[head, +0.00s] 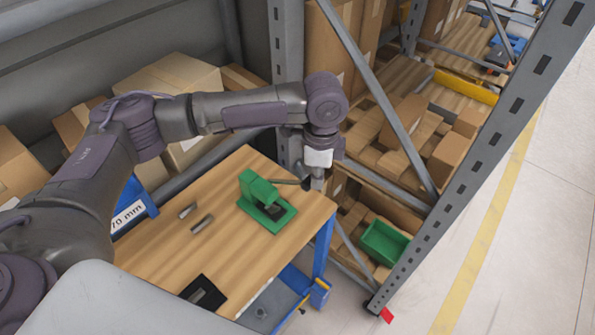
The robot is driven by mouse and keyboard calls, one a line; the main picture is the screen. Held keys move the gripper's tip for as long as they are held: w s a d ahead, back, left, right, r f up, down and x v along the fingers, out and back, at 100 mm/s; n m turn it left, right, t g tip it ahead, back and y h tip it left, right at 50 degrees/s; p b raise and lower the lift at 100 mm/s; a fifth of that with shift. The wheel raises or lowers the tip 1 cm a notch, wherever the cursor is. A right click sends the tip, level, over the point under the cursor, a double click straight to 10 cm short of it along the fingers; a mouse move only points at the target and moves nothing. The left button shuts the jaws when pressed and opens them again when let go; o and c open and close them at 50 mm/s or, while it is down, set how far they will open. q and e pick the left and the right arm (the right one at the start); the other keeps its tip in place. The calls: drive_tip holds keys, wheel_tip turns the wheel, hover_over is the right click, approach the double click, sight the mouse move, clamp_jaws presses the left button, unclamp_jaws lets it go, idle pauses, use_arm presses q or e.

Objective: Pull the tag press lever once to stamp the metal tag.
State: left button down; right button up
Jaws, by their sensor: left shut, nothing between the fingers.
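The green tag press (262,192) stands on the wooden bench top (165,262), near its back right part. Its dark lever (290,181) sticks out to the right from the top of the press. My left gripper (315,184) points down at the lever's free end, shut with nothing between its fingers. I cannot tell whether it touches the lever. A dark plate lies on the press base; I cannot make out a tag there. Two small grey metal pieces, one farther back (187,210) and one nearer (202,223), lie left of the press. My right gripper is not in view.
A black slotted piece (204,292) lies near the bench's front edge. Metal shelving with cardboard boxes (170,78) stands behind and to the right. A green bin (384,243) sits low on the right. The bench middle is mostly clear.

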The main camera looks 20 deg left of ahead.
use_arm(q)
wheel_tip(320, 180, up, 5)
drive_tip(key=p, duration=0.3)
drive_tip(key=shift+r, duration=0.2)
idle(0.7)
